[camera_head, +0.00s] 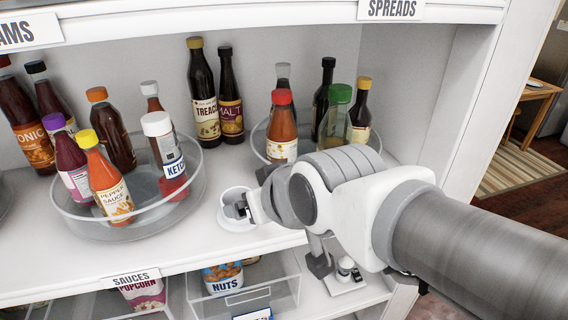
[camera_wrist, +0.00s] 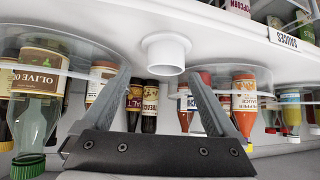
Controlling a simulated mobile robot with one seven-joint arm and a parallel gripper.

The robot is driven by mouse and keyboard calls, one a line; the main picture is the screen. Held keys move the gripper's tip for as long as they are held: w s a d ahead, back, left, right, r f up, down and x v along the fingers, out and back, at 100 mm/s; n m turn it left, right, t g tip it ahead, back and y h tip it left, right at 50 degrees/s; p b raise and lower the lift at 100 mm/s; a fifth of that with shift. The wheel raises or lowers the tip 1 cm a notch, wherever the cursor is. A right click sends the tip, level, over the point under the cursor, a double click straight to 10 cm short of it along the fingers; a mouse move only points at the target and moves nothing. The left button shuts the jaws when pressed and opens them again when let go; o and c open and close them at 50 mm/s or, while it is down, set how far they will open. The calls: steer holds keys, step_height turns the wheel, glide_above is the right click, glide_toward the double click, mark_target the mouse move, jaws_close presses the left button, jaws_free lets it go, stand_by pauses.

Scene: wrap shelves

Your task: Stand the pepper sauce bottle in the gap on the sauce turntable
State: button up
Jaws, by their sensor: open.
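The pepper sauce bottle (camera_head: 109,182), orange-red with a yellow cap, stands inside the clear round sauce turntable (camera_head: 185,209) at its front, between a purple-capped bottle (camera_head: 70,165) and the ketchup (camera_head: 165,152). In the wrist view, which is upside down, the pepper sauce (camera_wrist: 244,103) shows beside the right finger. My gripper (camera_head: 238,210) is right of this turntable, low over the shelf front, apart from the bottle. In the wrist view its fingers (camera_wrist: 165,105) are spread and nothing is between them.
A short white cylinder (camera_wrist: 164,55) stands on the shelf by my gripper. A second clear turntable (camera_head: 257,141) with several bottles is behind my arm. Treacle (camera_head: 204,100) and malt (camera_head: 230,100) bottles stand at the back.

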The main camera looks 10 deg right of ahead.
steer(key=s+d+f+m+g+h, duration=0.2)
steer(key=s+d+m+g+h, duration=0.1)
steer(key=s+d, duration=0.4)
steer(key=d, duration=0.3)
steer(key=shift+s+d+f+m, duration=0.3)
steer(key=shift+d, duration=0.05)
stand_by(0.5)
